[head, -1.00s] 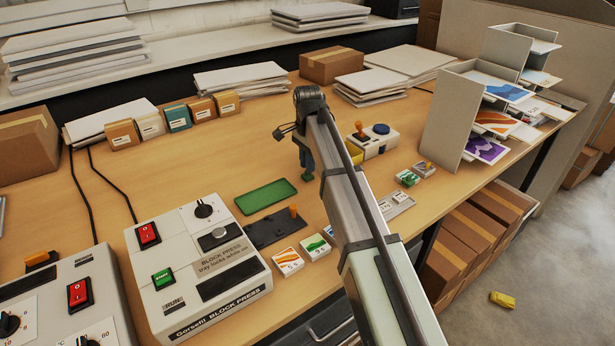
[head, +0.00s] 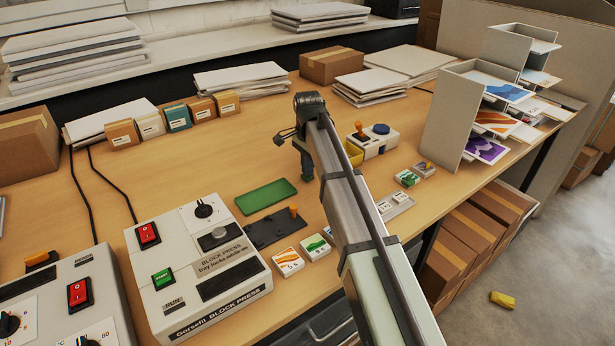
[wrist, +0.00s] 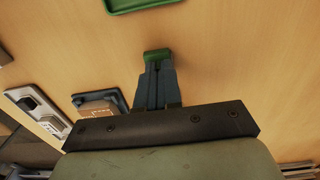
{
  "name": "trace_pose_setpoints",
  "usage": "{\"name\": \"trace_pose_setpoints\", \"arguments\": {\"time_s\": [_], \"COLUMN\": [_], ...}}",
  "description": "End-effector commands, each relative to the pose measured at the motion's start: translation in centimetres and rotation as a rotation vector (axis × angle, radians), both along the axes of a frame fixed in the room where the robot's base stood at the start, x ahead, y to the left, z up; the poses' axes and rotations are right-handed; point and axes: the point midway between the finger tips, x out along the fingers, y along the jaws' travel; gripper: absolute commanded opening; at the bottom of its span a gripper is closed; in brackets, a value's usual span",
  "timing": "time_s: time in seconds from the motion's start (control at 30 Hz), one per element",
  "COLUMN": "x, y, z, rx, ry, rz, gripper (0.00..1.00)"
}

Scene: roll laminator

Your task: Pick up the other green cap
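My gripper (wrist: 157,72) points down over the bare wood between the green tray (head: 265,196) and my arm. In the wrist view its two dark fingers are close together, with a small green cap (wrist: 157,55) at their tips. The fingers look shut on the cap. Whether the cap touches the table is unclear. In the head view my gripper (head: 305,176) is small and the cap cannot be made out. The rim of the green tray (wrist: 150,7) shows at the top of the wrist view.
A black plate with an orange knob (head: 273,228) and two picture tiles (head: 300,254) lie left of my arm. The block press (head: 197,255) stands farther left. A grey tray of small tiles (head: 396,206) and a yellow container (head: 354,154) sit close to my arm's right side.

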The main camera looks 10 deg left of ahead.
Motion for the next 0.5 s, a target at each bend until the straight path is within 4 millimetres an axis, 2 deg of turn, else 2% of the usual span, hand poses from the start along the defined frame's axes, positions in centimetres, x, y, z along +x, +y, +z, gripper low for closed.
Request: {"name": "trace_pose_setpoints", "arguments": {"time_s": [0.5], "x": [0.0], "y": [0.0], "z": [2.3], "rx": [0.001], "ry": [-0.001], "rz": [0.000], "gripper": [0.00]}}
